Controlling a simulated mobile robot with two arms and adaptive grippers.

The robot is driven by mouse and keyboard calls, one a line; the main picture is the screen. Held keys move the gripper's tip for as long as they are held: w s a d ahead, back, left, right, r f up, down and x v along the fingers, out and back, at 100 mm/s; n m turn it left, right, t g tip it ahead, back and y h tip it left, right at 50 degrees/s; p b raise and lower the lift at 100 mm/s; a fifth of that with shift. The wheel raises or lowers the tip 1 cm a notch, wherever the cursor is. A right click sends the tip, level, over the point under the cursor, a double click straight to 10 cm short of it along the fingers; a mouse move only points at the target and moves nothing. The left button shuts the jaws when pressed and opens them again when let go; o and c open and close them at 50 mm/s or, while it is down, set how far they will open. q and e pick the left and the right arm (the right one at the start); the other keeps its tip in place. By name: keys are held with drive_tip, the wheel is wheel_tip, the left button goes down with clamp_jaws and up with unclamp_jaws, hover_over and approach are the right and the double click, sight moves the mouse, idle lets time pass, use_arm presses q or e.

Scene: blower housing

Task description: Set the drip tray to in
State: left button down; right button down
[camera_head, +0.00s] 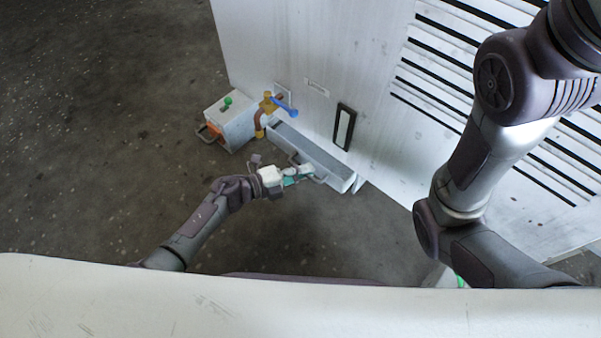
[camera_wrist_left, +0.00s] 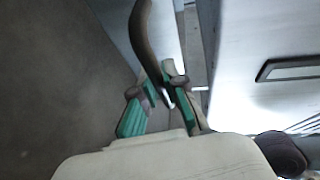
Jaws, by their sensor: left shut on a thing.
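The drip tray (camera_head: 318,162) is a long, narrow, pale open trough that sticks out from the foot of the white housing in the head view. A dark curved handle is on its front face; it shows large in the left wrist view (camera_wrist_left: 143,35). My left gripper (camera_head: 306,173) is at this handle, its green-padded fingers closed around it; the fingers also show in the left wrist view (camera_wrist_left: 163,100). The fingers partly hide the handle. My right arm crosses the right side of the head view, and its gripper is not clearly visible.
The white housing (camera_head: 300,50) has dark slots and a black-framed window (camera_head: 344,127). A brass tap with a blue lever (camera_head: 286,108) is above the tray's left end. A pale box with a green knob (camera_head: 229,122) stands to the left. The floor left is clear.

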use_arm(q)
drive_tip(key=shift+w, duration=0.2)
drive_tip(key=c, duration=1.2)
unclamp_jaws()
drive_tip(key=shift+d, duration=0.2)
drive_tip(key=v, duration=1.2)
